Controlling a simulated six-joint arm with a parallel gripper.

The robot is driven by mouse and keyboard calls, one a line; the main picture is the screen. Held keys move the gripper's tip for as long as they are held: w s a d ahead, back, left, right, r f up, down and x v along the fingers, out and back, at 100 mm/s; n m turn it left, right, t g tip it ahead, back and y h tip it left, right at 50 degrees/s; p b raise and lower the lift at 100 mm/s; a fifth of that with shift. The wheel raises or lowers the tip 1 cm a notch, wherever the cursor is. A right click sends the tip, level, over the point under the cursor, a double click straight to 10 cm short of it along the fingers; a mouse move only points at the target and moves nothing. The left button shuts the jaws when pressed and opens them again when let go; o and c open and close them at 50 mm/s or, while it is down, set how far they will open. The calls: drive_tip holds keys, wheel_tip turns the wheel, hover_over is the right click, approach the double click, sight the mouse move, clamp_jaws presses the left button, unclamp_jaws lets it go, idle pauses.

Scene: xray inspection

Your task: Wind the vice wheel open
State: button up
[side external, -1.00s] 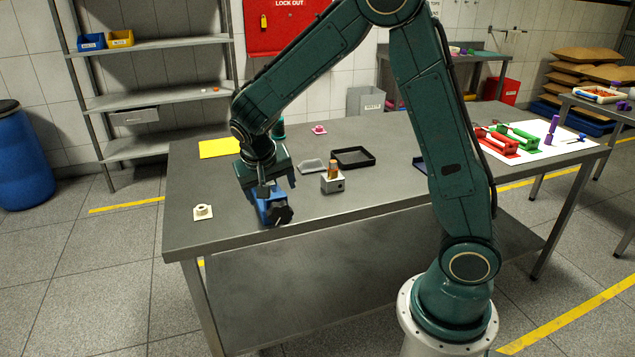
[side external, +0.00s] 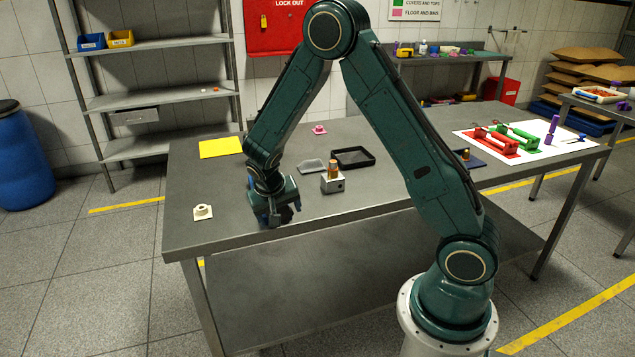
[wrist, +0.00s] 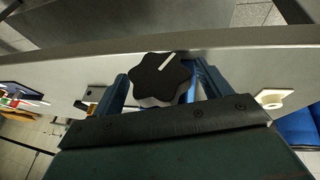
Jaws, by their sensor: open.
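The vice wheel (wrist: 158,84) is a black lobed knob with a white mark pointing to the upper right in the wrist view. Part of the blue vice body (wrist: 190,92) shows behind it. My gripper (wrist: 162,72) is open, with one blue finger on each side of the wheel. I cannot tell whether either finger touches it. In the side view my gripper (side external: 273,210) is low at the front of the bench and hides most of the vice.
On the steel bench (side external: 240,220) a white ring-shaped piece (side external: 203,212) lies to the left. A metal block with an orange-brown cylinder (side external: 333,182) stands close on the right. Behind are a black tray (side external: 353,157), a clear tray (side external: 312,166) and a yellow sheet (side external: 221,147).

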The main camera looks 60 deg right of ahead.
drive_tip(key=c, duration=1)
drive_tip(key=shift+w, duration=0.1)
drive_tip(key=n+g+h, duration=0.1)
drive_tip(key=g+h, duration=0.2)
drive_tip(key=shift+a+f+h, duration=0.1)
drive_tip(key=shift+a+h, duration=0.05)
drive_tip(key=shift+h, duration=0.15)
drive_tip(key=shift+w+n+g+h, duration=0.1)
drive_tip(key=shift+n+g+h, duration=0.4)
drive_tip(key=shift+g+h, duration=1)
drive_tip(key=o, duration=1)
